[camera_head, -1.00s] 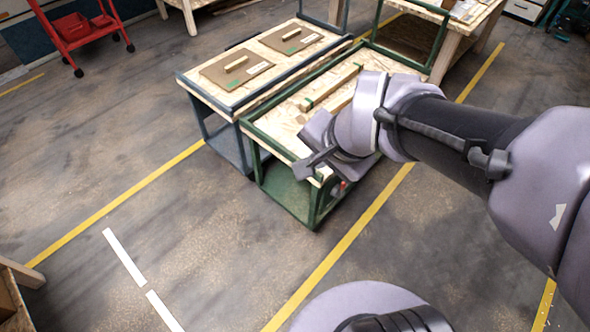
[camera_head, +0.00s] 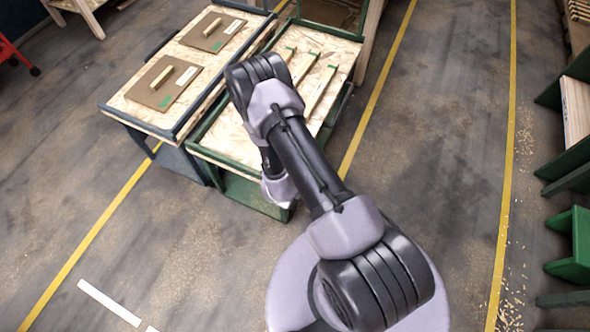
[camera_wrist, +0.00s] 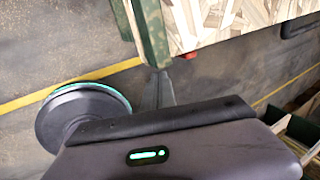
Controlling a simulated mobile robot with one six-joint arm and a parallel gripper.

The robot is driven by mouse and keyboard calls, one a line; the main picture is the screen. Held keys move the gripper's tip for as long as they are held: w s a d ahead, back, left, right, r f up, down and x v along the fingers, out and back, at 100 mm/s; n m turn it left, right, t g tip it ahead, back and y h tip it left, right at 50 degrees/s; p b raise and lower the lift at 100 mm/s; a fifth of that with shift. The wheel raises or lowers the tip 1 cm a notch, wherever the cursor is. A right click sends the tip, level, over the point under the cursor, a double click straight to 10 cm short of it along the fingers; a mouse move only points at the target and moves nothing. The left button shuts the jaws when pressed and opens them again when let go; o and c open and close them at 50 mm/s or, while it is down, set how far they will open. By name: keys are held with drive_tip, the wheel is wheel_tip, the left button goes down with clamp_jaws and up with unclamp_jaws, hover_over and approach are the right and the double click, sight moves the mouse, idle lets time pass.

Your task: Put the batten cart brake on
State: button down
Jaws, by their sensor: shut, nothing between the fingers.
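The batten cart has a green frame (camera_head: 222,160) and a wood-chip board top with several battens (camera_head: 319,92) on it. My arm covers its near right corner in the head view. In the wrist view, the cart's green frame (camera_wrist: 151,32) runs down from the top edge. A small red part (camera_wrist: 190,55) shows at the cart's edge, mostly hidden; I cannot tell the brake's position. My gripper (camera_wrist: 158,86) is shut and empty, its tips close to the cart's corner, just below and left of the red part. Whether they touch is unclear. In the head view the fingertips are not clear.
A second cart with a blue-grey frame (camera_head: 150,127) stands close along the left side, carrying two brown panels. A yellow floor line (camera_head: 376,95) runs along the right side. Green shelving (camera_head: 572,160) stands at the far right. The floor between is clear.

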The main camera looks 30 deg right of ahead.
drive_tip(key=w+d+f+b, duration=0.4)
drive_tip(key=d+f+b, duration=0.1)
drive_tip(key=f, duration=0.4)
drive_tip(key=shift+d+b, duration=0.3)
drive_tip(key=shift+d, duration=0.2)
